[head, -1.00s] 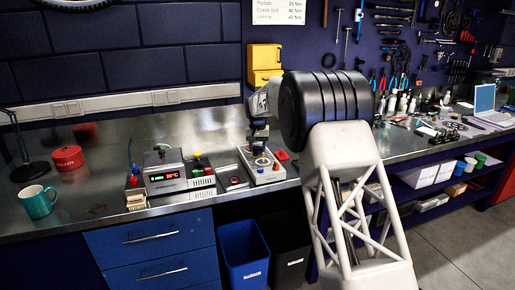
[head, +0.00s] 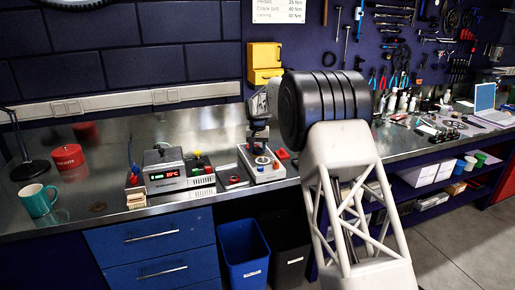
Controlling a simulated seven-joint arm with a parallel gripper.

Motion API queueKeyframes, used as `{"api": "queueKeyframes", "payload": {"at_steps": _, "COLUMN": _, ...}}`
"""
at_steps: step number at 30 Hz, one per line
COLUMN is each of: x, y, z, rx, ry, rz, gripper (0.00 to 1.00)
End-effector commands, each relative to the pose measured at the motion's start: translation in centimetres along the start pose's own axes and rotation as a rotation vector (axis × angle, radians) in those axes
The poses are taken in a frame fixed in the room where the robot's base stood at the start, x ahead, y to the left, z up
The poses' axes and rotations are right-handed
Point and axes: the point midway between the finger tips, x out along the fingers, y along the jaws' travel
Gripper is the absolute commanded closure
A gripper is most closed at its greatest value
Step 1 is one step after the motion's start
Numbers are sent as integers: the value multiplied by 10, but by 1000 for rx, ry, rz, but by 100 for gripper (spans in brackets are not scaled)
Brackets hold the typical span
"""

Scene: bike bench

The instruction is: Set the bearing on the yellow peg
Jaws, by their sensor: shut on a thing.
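My gripper (head: 258,146) is at the middle of the bench, just above a light grey block (head: 265,175), and its fingers look closed. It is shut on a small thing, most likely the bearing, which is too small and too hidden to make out. A dark ring shape (head: 263,160) shows on the block under the fingers; I cannot tell whether it is part of the block. Several coloured knobs or pegs stand on and behind the grey unit to the left, one of them yellowish (head: 197,154). I cannot tell for certain which is the yellow peg.
A grey box with a lit display (head: 165,177) stands left of the block. A small dark tray (head: 234,182) lies between them, and a red piece (head: 282,154) lies right of the gripper. A teal mug (head: 39,201) and red tin (head: 68,157) stand far left.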

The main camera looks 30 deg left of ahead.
Motion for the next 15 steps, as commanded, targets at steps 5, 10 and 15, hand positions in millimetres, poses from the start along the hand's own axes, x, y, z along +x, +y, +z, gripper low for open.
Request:
{"api": "queueKeyframes", "payload": {"at_steps": 5, "x": 1, "y": 0, "z": 0, "rx": 0, "ry": 0, "rz": 0, "gripper": 47}}
{"api": "queueKeyframes", "payload": {"at_steps": 10, "x": 2, "y": 0, "z": 0, "rx": 0, "ry": 0, "rz": 0, "gripper": 44}}
{"api": "queueKeyframes", "payload": {"at_steps": 15, "x": 1, "y": 0, "z": 0, "rx": 0, "ry": 0, "rz": 0, "gripper": 44}}
